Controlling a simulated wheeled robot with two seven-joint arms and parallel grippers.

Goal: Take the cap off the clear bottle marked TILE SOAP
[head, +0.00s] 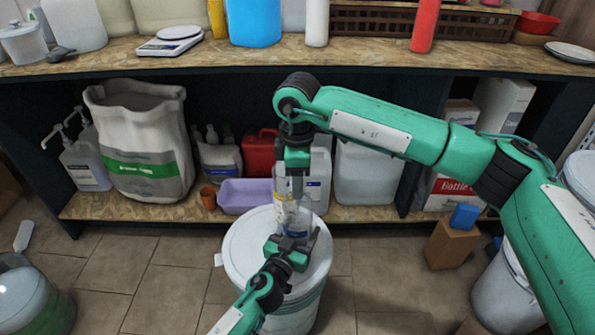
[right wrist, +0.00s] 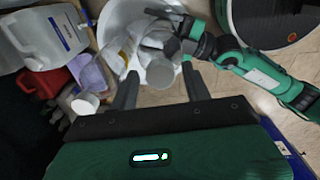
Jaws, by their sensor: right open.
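The clear bottle (head: 292,219) with a blue and yellow label stands upright over the white drum lid. Its label text is too small to read. My left gripper (head: 291,248) comes from below and has its fingers around the bottle's lower part. My right gripper (head: 295,188) points down from above, open, with its fingers at the bottle's upper part. The bottle's cap is not clear in the head view. In the right wrist view, the bottle (right wrist: 152,42) shows blurred beyond my open fingers, with the left gripper beside it.
The white drum (head: 248,250) stands on the tiled floor under the bottle. Behind it, a low shelf holds a lavender tub (head: 244,196), a red jug (head: 259,152), white jugs and a large sack (head: 140,135). A blue block (head: 464,216) sits on a cardboard box at right.

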